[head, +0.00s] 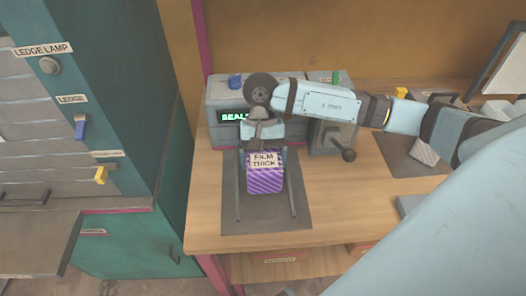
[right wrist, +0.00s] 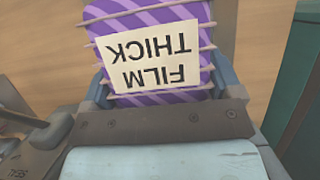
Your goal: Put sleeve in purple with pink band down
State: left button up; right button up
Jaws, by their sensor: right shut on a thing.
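A purple sleeve with diagonal stripes and a cream "FILM THICK" label (head: 264,183) is in front of the grey sealing machine (head: 228,131), over a dark mat between two thin dark rails. My right gripper (head: 264,143) is shut on its upper end, reaching in from the right. In the right wrist view the same sleeve (right wrist: 197,70) sits between the two fingers, its label upside down, with thin pale pinkish lines across it. Whether the sleeve touches the mat, and its far side, I cannot tell. My left gripper is not in view.
The machine has a green lit display and a blue knob (head: 235,81). A grey box with a crank (head: 348,155) stands on its right. A teal cabinet with a ledge (head: 40,240) is at the left.

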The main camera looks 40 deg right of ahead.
jog(key=shift+f, duration=2.6)
jog(key=o, duration=1)
jog(key=shift+c, duration=0.2)
jog(key=v, duration=1.2)
jog(key=shift+r, duration=0.2)
jog(key=shift+s, duration=0.1)
